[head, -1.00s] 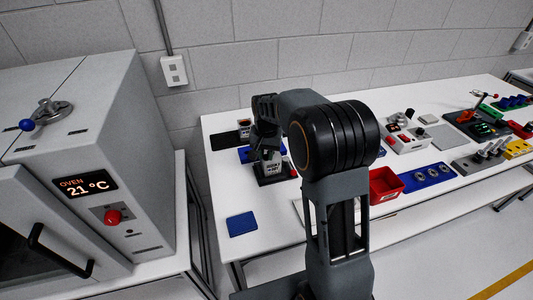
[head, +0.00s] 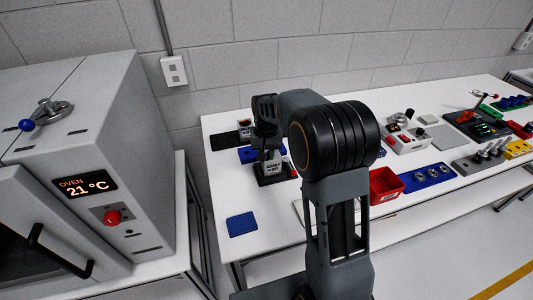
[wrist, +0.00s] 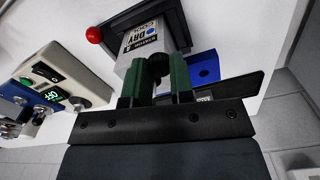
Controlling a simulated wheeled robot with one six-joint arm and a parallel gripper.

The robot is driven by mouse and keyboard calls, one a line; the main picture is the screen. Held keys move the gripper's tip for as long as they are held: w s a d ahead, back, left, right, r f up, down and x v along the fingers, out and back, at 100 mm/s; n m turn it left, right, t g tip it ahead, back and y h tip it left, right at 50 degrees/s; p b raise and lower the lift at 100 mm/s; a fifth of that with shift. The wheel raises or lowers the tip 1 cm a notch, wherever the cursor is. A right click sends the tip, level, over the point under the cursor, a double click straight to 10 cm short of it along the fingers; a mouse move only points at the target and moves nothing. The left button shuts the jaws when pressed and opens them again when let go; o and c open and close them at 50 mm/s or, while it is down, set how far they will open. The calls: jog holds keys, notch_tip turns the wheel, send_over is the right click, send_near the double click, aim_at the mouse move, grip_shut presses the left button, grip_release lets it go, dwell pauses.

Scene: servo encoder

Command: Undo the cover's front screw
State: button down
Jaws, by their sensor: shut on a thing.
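The servo unit is a pale housing with a printed label (wrist: 145,40) on a dark base; a small red knob (wrist: 94,35) shows at its corner in the wrist view. In the head view the unit (head: 273,171) stands on the left part of the bench. My gripper (wrist: 160,82) has its two green fingers on either side of a dark round screw head (wrist: 158,66) and is shut on it, right at the housing. I cannot tell whether the screw is still seated. In the head view my gripper (head: 267,152) is small, dark and partly merged with the unit.
A blue block (wrist: 204,66) and a dark flat plate (wrist: 235,90) lie beside the unit. A grey box with a display (wrist: 65,80) is at left in the wrist view. A blue mat (head: 241,224) and red bin (head: 385,185) are on the bench (head: 215,190). The oven (head: 125,150) stands left.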

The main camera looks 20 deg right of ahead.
jog(key=c, duration=1)
grip_release()
jog(key=shift+o, duration=0.2)
notch_tip(320, 180, up, 14)
jog(key=shift+f, duration=0.1)
